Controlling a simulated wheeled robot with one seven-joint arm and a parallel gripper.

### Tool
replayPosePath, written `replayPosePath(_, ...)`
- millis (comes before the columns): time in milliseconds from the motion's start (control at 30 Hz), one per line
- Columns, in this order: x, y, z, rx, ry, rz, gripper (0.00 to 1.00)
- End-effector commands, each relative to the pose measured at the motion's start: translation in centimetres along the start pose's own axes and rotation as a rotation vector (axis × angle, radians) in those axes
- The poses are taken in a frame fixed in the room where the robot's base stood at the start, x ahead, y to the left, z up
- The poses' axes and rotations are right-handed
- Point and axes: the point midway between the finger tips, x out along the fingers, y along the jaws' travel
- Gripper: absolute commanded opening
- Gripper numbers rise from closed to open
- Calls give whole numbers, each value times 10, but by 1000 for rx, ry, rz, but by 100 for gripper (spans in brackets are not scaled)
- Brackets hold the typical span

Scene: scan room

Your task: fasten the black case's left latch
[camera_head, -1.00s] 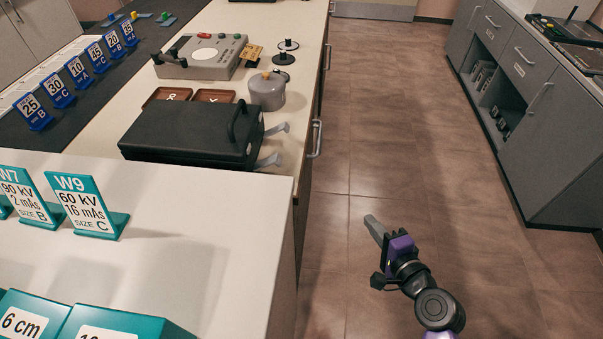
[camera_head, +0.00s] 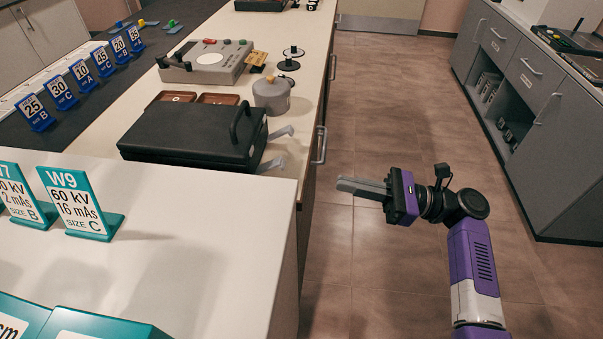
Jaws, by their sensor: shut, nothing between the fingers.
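The black case (camera_head: 185,132) lies flat, lid down, on the cream counter, with a black handle (camera_head: 240,121) at its right side. Two grey latches stick out to the right from that side: a farther one (camera_head: 281,133) and a nearer one (camera_head: 271,163). Both look swung outward, away from the case wall. My gripper (camera_head: 341,186) is over the aisle floor, right of the counter edge and apart from the case. Its fingers are together, empty, and point left toward the case's latch side.
A grey pot (camera_head: 271,94) stands behind the case, close to the farther latch. Brown trays (camera_head: 218,98) and a grey control box (camera_head: 206,61) are farther back. A drawer handle (camera_head: 321,145) juts from the counter's side. A white surface (camera_head: 180,220) with teal signs is nearer. The aisle is clear.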

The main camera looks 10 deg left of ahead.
Motion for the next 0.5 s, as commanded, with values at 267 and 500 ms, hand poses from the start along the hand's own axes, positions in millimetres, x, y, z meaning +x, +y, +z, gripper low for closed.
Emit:
replayPosePath(267, 0, 1, 0, 4, -1, 2, 0)
replayPosePath(500, 15, 1, -1, 4, 0, 3, 0)
